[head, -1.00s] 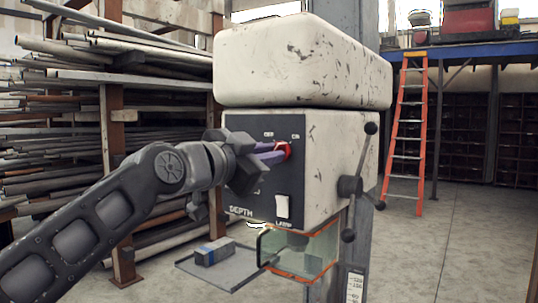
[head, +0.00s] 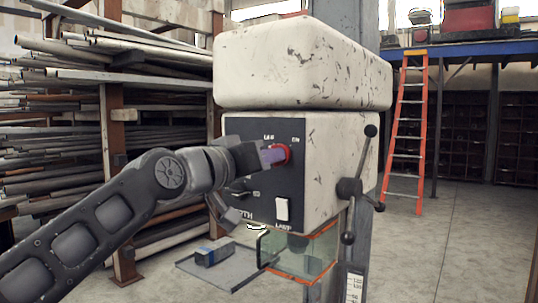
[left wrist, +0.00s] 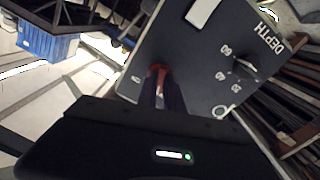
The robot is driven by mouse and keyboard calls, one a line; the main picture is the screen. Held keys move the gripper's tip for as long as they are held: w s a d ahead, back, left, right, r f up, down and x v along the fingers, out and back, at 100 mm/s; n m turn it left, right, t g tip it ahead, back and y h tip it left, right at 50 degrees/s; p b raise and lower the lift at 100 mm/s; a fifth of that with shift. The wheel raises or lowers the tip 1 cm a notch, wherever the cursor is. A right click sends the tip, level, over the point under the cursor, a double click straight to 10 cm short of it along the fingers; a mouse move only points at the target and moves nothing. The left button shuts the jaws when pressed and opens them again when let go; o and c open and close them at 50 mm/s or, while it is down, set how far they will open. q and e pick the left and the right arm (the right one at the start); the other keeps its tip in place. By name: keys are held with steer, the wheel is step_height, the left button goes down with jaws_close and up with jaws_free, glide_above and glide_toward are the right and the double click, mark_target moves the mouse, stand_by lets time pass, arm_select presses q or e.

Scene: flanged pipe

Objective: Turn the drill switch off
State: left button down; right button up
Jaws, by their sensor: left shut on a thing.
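The drill press head (head: 330,165) is a worn white box with a dark front panel. A red rotary switch (head: 286,152) sits near the panel's top right, and it also shows in the left wrist view (left wrist: 158,70). My left gripper (head: 274,155) is at the panel with its fingers shut on the red switch, hiding much of it. In the left wrist view the two fingers reach the switch from below. Its exact angle is hard to tell. My right gripper is not in view.
A white lamp rocker (head: 282,209) and a depth knob (left wrist: 244,63) are on the same panel. A three-armed feed handle (head: 350,188) sticks out at the right side. A clear guard (head: 300,250) hangs below. Pipe racks (head: 60,130) stand left; open floor lies right.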

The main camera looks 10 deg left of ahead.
arm_select(q)
steer(key=n+p, duration=0.1)
steer(key=n, duration=0.4)
stand_by(0.4)
steer(key=c, duration=1.5)
jaws_free()
steer(key=b+v, duration=0.2)
steer(key=v, duration=0.6)
